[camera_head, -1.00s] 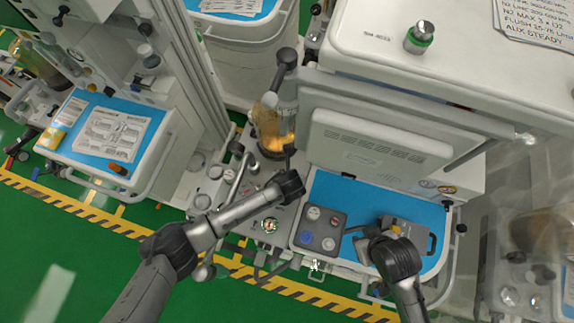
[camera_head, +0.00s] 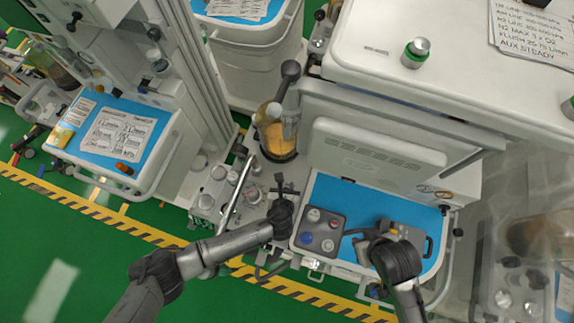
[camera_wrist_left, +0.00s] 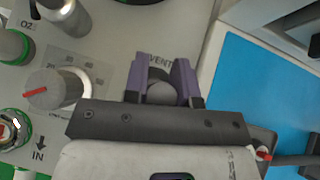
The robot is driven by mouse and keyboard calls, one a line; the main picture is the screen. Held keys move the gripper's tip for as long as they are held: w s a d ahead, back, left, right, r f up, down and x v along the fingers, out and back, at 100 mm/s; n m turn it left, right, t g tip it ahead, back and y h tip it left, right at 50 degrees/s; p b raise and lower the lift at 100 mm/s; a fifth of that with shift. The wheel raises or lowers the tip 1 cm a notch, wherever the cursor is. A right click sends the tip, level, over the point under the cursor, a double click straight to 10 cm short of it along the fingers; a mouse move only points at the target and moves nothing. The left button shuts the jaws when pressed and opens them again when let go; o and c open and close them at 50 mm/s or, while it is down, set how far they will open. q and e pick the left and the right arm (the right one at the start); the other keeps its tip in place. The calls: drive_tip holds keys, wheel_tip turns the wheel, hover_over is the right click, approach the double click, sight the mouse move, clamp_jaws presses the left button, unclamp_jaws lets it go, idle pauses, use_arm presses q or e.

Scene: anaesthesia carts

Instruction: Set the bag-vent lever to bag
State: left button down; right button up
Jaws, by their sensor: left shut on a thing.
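In the left wrist view, my left gripper (camera_wrist_left: 164,88) is shut on a grey rounded knob (camera_wrist_left: 161,92), the visible part of the bag-vent lever. Its purple fingers sit on both sides of the knob. A printed VENT label shows just above the fingers; any bag label and the rest of the lever are hidden. In the head view, my left gripper (camera_head: 281,188) is over the cart's light grey panel, just left of the blue mat (camera_head: 325,190). My right gripper (camera_head: 358,238) is over the blue mat; its fingers are too small and dark to read.
A dial with a red mark (camera_wrist_left: 55,88) is left of the left gripper. An amber bellows jar (camera_head: 277,135) stands behind it. A grey block with round buttons (camera_head: 319,231) lies on the mat between my arms. A second cart (camera_head: 150,155) stands at the left.

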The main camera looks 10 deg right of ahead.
use_arm(q)
drive_tip(key=shift+s+a+t+h, duration=0.1)
drive_tip(key=shift+s+t+h, duration=0.15)
drive_tip(key=shift+t, duration=0.25)
drive_tip(key=shift+r, duration=0.1)
drive_tip(key=c, duration=0.9)
unclamp_jaws()
drive_tip(key=p+v, duration=0.1)
drive_tip(key=v, duration=1.2)
drive_tip(key=shift+s+a+r, duration=0.15)
drive_tip(key=shift+s, duration=0.15)
drive_tip(key=shift+c, duration=0.5)
